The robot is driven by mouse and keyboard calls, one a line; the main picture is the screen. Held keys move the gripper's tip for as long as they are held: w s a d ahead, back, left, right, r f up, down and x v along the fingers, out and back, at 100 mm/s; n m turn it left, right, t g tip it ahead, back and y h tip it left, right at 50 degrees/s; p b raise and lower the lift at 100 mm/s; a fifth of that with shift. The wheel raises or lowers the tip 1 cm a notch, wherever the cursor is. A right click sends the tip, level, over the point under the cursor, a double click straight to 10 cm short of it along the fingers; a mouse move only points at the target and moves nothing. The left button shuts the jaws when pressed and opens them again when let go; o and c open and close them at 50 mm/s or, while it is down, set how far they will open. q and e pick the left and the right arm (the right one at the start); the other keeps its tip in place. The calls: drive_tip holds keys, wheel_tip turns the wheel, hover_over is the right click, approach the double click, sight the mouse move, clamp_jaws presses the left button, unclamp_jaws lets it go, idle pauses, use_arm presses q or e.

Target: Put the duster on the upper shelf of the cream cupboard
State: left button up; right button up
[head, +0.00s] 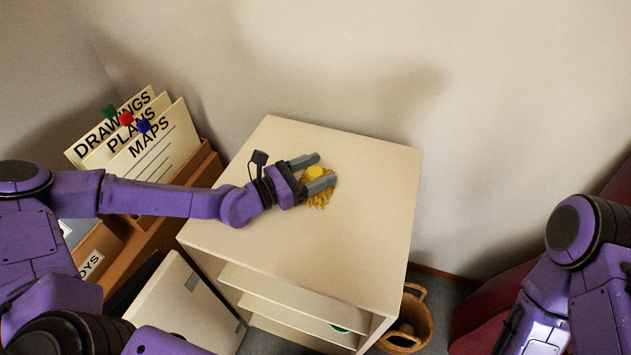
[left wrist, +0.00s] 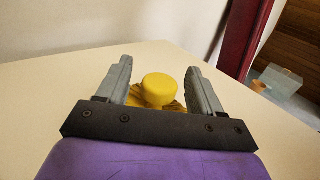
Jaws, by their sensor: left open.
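The duster (head: 318,198), yellow with a round knob and a fringed head, sits on top of the cream cupboard (head: 350,240). My left gripper (head: 322,172) is open, with its fingers on either side of the duster's knob. In the left wrist view the yellow knob (left wrist: 160,88) stands between the two grey fingertips (left wrist: 158,75), with gaps at both sides. The cupboard's front is open, and its shelves (head: 290,292) show below the top; their depths are partly hidden. My right gripper is out of view; only part of that arm shows at the right.
The cupboard door (head: 185,305) stands open at the front left. A file box with labelled cards (head: 150,140) is at the left. A wicker basket (head: 412,322) stands on the floor at the right. The rest of the cupboard top is clear.

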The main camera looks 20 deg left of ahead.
use_arm(q)
drive_tip(key=shift+r, duration=0.1)
drive_tip(key=c, duration=1.2)
